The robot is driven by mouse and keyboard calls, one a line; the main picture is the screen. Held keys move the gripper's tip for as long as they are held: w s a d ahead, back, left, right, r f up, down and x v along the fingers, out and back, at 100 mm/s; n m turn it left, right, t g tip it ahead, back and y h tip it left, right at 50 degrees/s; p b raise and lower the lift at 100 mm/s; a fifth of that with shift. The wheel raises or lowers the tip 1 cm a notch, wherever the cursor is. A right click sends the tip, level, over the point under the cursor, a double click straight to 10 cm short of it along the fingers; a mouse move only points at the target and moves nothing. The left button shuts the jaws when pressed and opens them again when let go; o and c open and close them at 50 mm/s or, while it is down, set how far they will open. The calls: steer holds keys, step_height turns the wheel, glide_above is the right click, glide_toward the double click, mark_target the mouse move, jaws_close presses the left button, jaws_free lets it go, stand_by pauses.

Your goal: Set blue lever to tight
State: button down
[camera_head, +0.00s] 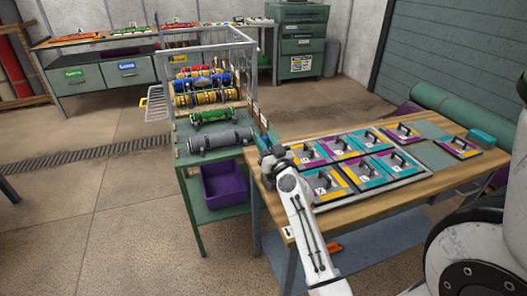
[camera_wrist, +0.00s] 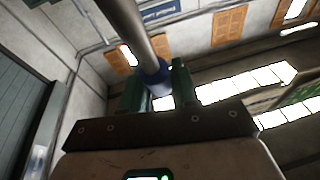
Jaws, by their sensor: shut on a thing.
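The blue lever (camera_wrist: 155,76) shows in the wrist view as a grey metal rod with a blue end. My gripper (camera_wrist: 158,88) has its two green fingers on either side of the blue end, shut on it. In the head view my gripper (camera_head: 267,157) is at the right front corner of the roller rack (camera_head: 205,44), beside the wooden table. A small bit of blue (camera_head: 262,142) shows there, but the lever is mostly hidden. Small label plates (camera_head: 263,120) stand on the rack's right side; their words are too small to read, so the lever's setting cannot be told.
The wooden table (camera_head: 300,222) on the right bears a tray of several handled, coloured plates, close to my arm. A grey roller (camera_head: 215,142) lies on the rack's green shelf, with a purple bin (camera_head: 224,184) below. Open floor (camera_head: 120,220) lies to the left.

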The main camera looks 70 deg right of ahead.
steer(key=shift+s+a+r+b, duration=0.15)
steer(key=shift+b, duration=0.25)
steer(key=c, duration=0.9)
jaws_free()
steer(key=shift+c, duration=0.2)
